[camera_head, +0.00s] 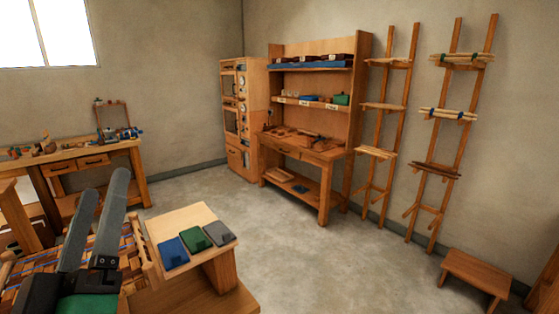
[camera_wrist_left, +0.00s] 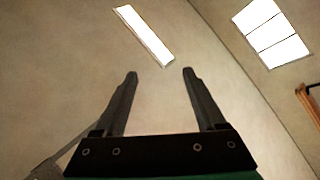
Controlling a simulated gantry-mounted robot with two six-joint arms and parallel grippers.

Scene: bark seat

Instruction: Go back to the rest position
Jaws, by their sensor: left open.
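My left gripper (camera_head: 102,200) rises at the lower left of the head view, its two dark fingers pointing up. It is open and empty. In the left wrist view the same gripper (camera_wrist_left: 160,75) shows its fingers apart, with only the ceiling or wall and bright windows beyond them. My right gripper is in neither view.
A small wooden table (camera_head: 185,219) with blue, green and grey pads stands just right of my left gripper. A woven seat frame (camera_head: 133,262) is behind the gripper. A workbench (camera_head: 335,152), ladder racks (camera_head: 378,150) and a stool (camera_head: 478,270) stand farther off. The middle floor is clear.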

